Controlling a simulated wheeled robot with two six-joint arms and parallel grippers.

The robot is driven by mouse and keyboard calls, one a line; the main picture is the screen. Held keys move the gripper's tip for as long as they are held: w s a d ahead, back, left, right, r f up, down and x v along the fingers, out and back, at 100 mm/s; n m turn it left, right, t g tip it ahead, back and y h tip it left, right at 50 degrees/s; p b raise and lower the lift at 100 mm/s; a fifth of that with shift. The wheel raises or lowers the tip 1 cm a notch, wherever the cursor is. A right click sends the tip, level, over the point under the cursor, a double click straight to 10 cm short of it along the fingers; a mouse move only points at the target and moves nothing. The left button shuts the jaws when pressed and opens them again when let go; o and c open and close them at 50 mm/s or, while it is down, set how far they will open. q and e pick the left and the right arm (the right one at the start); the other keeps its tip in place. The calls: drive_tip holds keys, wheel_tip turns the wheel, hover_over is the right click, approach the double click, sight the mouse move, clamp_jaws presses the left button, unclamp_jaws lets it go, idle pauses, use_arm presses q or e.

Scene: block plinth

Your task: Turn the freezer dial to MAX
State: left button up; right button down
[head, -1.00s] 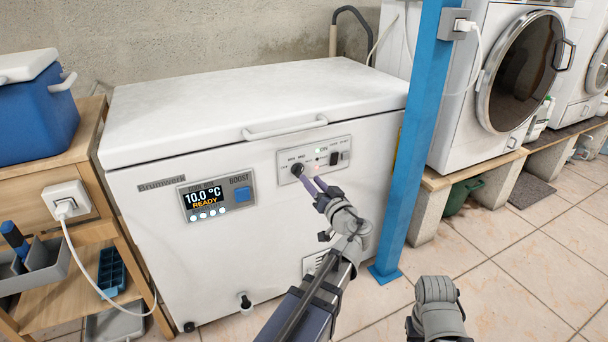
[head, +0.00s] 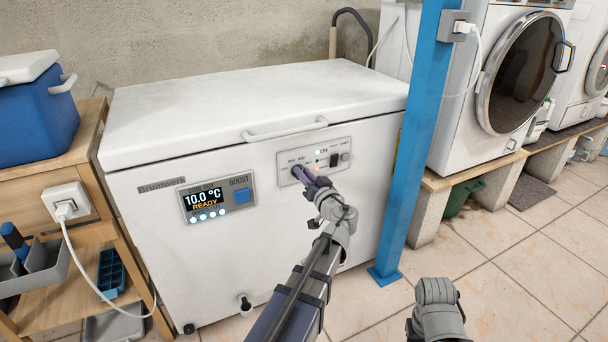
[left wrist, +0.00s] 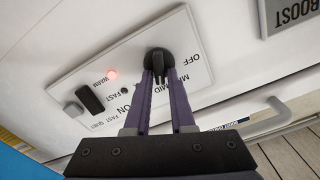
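The white chest freezer (head: 240,95) stands against the wall, lid closed. Its control panel (head: 325,158) is on the upper right of the front. The black freezer dial (left wrist: 157,62) shows in the left wrist view, with OFF and MID printed near it; I cannot tell which mark it points to. My left gripper (left wrist: 157,80) has its purple fingers on both sides of the dial's grip, closed on it. In the head view the left gripper (head: 303,177) partly covers the dial. Part of my right arm shows at the lower right, its fingers out of view.
The display (head: 205,200) reads 10.0 °C READY, beside a blue BOOST button (head: 243,195). A black switch (left wrist: 90,97) and a red WARM light (left wrist: 112,73) are near the dial. A blue post (head: 410,150) stands right of the freezer. A wooden shelf (head: 65,290) is at left.

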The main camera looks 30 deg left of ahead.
use_arm(q)
clamp_jaws()
drive_tip(key=shift+m, duration=0.3)
drive_tip(key=shift+w+d+f+m+b, duration=0.1)
drive_tip(key=shift+f+m+b, duration=0.05)
drive_tip(key=shift+m, duration=1.9)
drive_tip(key=shift+w+d+f+m+b, duration=0.1)
drive_tip(key=shift+f+m+b, duration=0.05)
drive_tip(key=shift+m, duration=1.9)
drive_tip(key=shift+o, duration=2.1)
unclamp_jaws()
drive_tip(key=v, duration=0.7)
drive_tip(key=shift+s+d, duration=0.25)
drive_tip(key=shift+d, duration=0.1)
